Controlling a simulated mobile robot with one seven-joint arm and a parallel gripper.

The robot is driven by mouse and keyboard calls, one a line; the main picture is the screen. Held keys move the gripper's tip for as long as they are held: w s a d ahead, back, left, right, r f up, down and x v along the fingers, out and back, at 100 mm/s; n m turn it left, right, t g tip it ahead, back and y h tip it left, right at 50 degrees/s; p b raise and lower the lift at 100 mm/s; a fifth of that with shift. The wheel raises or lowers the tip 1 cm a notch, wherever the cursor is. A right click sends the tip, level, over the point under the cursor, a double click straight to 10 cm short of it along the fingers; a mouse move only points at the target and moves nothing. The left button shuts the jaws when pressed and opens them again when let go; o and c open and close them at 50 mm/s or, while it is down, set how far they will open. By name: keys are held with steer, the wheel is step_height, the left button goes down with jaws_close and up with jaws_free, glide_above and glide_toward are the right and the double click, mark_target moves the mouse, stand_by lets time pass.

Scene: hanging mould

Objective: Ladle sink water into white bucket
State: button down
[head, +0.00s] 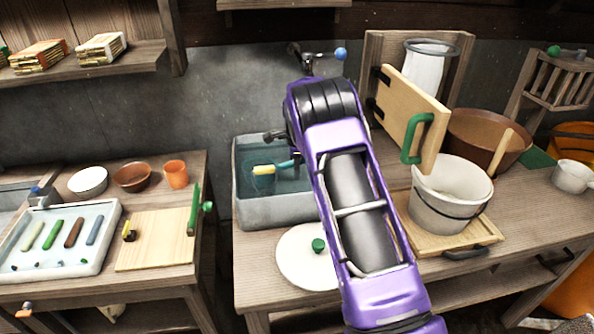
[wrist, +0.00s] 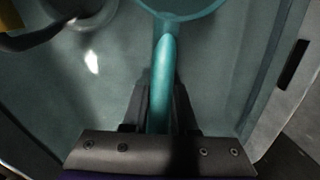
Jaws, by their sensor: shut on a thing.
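The grey sink (head: 243,212) stands left of my arm and holds water. A teal ladle (head: 287,164) is in the sink; in the wrist view its handle (wrist: 162,75) runs between the jaws of my gripper (wrist: 160,103), which is shut on it. The ladle's round bowl (wrist: 180,14) is at the top edge there, partly cut off. In the head view my arm hides most of the gripper. The white bucket (head: 447,190) stands upright right of my arm, on a wooden board (head: 470,236); I cannot see water in it.
A yellow item (head: 264,170) shows in the sink beside the ladle. A tap (head: 306,59) is behind. A wooden panel with a green handle (head: 416,138) stands behind the bucket, next to a brown bowl (head: 484,136). A round white lid (head: 306,262) lies in front.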

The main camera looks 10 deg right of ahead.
steer(key=shift+r, duration=0.3)
steer(key=shift+r+p, duration=1.7)
steer(key=shift+r, duration=1.15)
step_height(320, 180, up, 8)
steer(key=shift+f, duration=0.15)
